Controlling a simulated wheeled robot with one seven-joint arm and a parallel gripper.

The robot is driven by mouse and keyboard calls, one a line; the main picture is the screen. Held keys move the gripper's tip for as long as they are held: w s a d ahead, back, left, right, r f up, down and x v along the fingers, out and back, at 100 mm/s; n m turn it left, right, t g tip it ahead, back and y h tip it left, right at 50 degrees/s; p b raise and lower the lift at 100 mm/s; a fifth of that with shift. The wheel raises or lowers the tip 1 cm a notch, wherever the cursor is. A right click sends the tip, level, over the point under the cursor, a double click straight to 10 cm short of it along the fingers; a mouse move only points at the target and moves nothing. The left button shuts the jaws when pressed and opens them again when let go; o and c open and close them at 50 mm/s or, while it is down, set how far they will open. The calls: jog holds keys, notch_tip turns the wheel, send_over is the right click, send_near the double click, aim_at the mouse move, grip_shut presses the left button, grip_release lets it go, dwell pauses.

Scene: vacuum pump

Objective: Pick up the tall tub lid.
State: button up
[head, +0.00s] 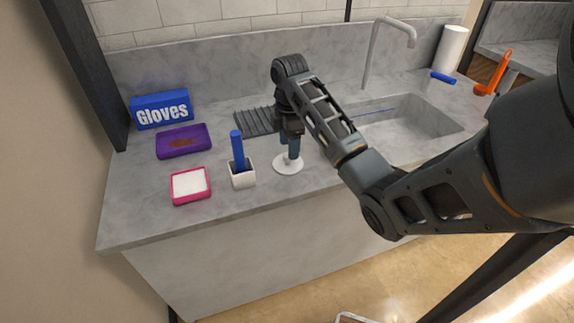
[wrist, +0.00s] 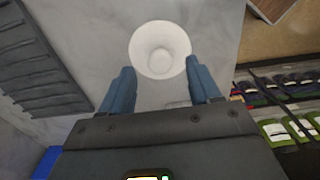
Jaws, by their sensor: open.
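The tall tub lid appears as a round white disc (head: 286,168) with a raised middle, lying on the grey counter left of the sink in the head view. In the wrist view the white lid (wrist: 160,36) is at the top centre, just beyond the fingertips, with a round raised part in its middle. My gripper (head: 291,154) points down over the lid and hides part of it. In the wrist view my gripper (wrist: 159,72) has its two blue fingers apart with nothing held between them. I cannot tell whether the fingertips touch the lid.
Left of the lid stand a white cup (head: 242,176) with a blue upright item, a pink tray (head: 190,199), a purple tray (head: 201,131) and a blue gloves box (head: 161,111). A grey ribbed rack (head: 256,121) lies behind. The sink (head: 425,118) with its faucet (head: 373,50) is to the right.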

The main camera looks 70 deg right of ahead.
aim_at(288, 160)
jog(key=shift+w+a+f+p, duration=0.15)
jog(key=shift+f+p, duration=0.15)
jog(key=shift+f, duration=1.9)
jog(key=c, duration=1.1)
jog(key=shift+r, duration=0.1)
